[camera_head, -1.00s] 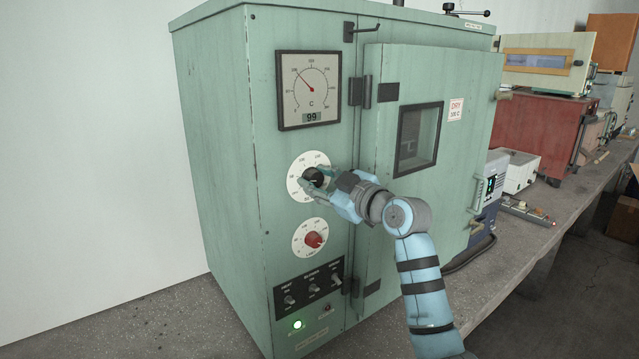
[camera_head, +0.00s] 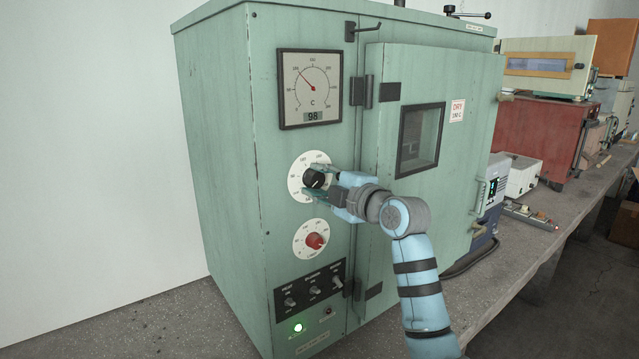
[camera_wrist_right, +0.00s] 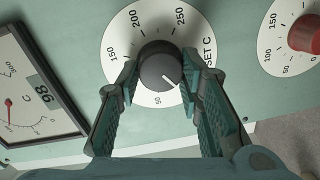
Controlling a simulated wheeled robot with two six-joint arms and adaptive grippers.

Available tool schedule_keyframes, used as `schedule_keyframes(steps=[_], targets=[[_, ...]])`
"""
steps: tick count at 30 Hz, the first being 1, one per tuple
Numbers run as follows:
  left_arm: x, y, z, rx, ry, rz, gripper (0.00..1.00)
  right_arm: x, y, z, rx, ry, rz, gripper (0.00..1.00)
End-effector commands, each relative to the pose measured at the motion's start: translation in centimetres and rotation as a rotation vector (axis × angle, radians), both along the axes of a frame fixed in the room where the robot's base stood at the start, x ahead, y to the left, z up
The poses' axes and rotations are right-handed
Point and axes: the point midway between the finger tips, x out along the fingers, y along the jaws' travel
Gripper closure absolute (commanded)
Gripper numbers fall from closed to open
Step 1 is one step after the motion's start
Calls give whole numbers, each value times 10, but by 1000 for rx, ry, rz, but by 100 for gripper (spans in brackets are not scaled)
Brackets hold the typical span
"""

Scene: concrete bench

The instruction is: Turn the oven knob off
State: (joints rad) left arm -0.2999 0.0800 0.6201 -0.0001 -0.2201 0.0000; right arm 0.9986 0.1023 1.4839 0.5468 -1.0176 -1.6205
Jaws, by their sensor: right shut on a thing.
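The green oven (camera_head: 225,150) stands on the bench. Its black knob (camera_head: 313,179) sits in the middle of a white temperature dial (camera_head: 297,187). My right gripper (camera_head: 319,182) is shut on the black knob, one finger on each side. In the right wrist view the black knob (camera_wrist_right: 160,64) shows between the fingertips, and its white mark points to the lower right, between the 50 and the lettering "SET C". A second, red knob (camera_head: 315,241) sits on its own dial below. The gauge display (camera_head: 313,117) reads 98. My left gripper is not in view.
The closed oven door (camera_head: 385,215) with its hinges is just right of the knobs, behind my right arm. Several switches (camera_head: 314,291) and a lit green lamp (camera_head: 298,327) sit below the dials. Other equipment, including a red box (camera_head: 545,140), stands farther along the bench.

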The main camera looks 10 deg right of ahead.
Motion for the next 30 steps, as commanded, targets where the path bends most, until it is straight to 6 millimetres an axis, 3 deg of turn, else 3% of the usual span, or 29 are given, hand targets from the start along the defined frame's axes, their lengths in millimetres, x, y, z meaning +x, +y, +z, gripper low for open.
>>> schedule_keyframes(steps=[18, 19, 22, 30], targets=[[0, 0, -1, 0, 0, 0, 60, 0, 0, -2, -42, -13, 1, 94], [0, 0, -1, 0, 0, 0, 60, 0, 0, -2, -42, -13, 1, 62], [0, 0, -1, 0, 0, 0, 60, 0, 0, -1, -42, -14, 1, 46], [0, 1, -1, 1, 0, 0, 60, 0, 0, -1, -40, -15, 0, 46]])
